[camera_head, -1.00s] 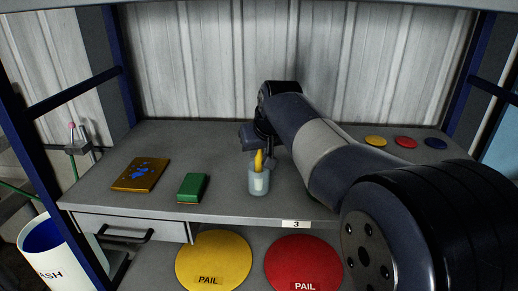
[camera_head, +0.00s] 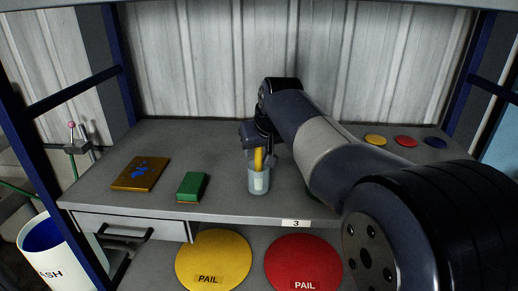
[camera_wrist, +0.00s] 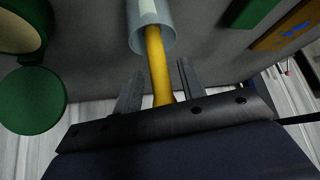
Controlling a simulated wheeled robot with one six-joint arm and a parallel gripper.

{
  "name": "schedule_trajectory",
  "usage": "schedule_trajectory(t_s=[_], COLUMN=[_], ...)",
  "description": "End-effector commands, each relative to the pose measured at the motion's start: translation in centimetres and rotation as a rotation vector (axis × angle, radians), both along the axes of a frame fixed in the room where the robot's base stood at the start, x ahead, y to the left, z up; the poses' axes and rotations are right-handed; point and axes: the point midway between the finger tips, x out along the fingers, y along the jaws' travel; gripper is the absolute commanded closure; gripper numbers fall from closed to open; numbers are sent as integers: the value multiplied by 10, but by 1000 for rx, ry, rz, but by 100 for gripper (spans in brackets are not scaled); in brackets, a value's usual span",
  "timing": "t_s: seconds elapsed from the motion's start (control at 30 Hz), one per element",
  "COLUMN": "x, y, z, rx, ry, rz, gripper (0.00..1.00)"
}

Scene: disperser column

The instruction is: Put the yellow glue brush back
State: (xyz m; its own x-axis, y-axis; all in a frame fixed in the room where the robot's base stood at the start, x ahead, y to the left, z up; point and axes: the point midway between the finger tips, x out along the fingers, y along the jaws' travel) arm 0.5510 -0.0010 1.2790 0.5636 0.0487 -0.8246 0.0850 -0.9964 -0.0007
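The yellow glue brush (camera_head: 258,159) stands in a clear glass jar (camera_head: 258,184) with a pale label, near the front edge of the shelf. In the wrist view the brush (camera_wrist: 157,66) runs out of the mouth of the jar (camera_wrist: 152,32) toward my gripper. My gripper (camera_wrist: 158,82) has one finger on each side of the handle, with a visible gap on both sides, so it looks open around it. In the head view my gripper (camera_head: 257,137) is above the jar, and its fingertips are hard to make out.
A green box (camera_head: 192,186) and a brown panel with blue marks (camera_head: 141,174) lie left of the jar. A round green object (camera_wrist: 32,100) shows in the wrist view. Yellow (camera_head: 375,140), red (camera_head: 405,141) and blue (camera_head: 435,143) discs lie at the back right.

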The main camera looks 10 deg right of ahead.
Motion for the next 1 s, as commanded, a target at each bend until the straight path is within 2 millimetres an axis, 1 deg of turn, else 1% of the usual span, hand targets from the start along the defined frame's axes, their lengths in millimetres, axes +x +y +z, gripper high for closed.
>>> schedule_trajectory(t_s=[0.3, 0.5, 0.6, 0.7, 1.0], x=[-37, -57, -62, -65, -65], y=[-4, -5, -5, -6, -6], z=[55, 83, 91, 94, 95], rx=[0, 0, 0, 0, 0], ry=[-9, -6, -4, -2, -2], rz=[-1, -1, -1, 0, 0], gripper=[61, 61, 61, 61, 61])
